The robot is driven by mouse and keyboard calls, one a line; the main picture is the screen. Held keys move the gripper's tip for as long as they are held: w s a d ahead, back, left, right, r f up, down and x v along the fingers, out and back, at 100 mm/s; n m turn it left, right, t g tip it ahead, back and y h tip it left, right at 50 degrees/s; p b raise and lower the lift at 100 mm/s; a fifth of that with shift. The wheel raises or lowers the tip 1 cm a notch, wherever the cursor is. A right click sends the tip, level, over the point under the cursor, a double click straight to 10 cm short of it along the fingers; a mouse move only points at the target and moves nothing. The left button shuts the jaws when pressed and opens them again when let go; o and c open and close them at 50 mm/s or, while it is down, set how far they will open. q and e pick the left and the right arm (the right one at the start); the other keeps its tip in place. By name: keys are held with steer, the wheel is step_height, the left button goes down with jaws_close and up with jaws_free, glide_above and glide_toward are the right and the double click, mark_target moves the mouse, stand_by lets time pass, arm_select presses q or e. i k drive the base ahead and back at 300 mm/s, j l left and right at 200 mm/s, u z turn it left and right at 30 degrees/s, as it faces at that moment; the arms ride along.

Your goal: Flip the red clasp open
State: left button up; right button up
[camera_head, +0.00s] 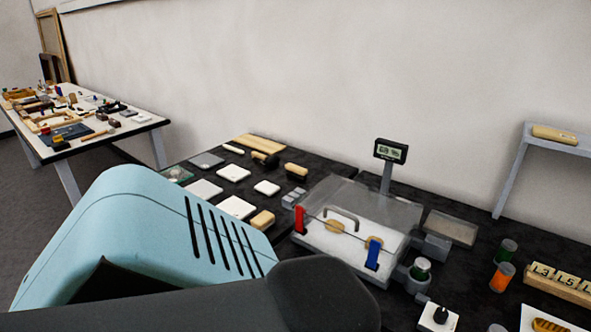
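The red clasp (300,219) stands upright at the left front of a clear-covered case (326,262) on the dark table. A blue clasp (373,254) sits at the right front of the same case. The transparent cover (378,203) has a grey arched handle (342,217), and tan pieces lie on white material beneath it. A large light blue and black part of my arm fills the lower left and reaches close to the case's front. Neither gripper shows, so their distance from the red clasp cannot be seen.
A small display on a post (390,151) stands behind the case. White blocks (233,173) and brushes lie to its left. Jars (502,277), a knob box (438,317) and a letter-tile rack (559,283) are to its right. A cluttered second table (146,125) stands far left.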

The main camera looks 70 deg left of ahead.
mark_target(300, 212)
steer(key=u, duration=2.1)
steer(key=k+u, duration=0.25)
steer(key=i, duration=0.1)
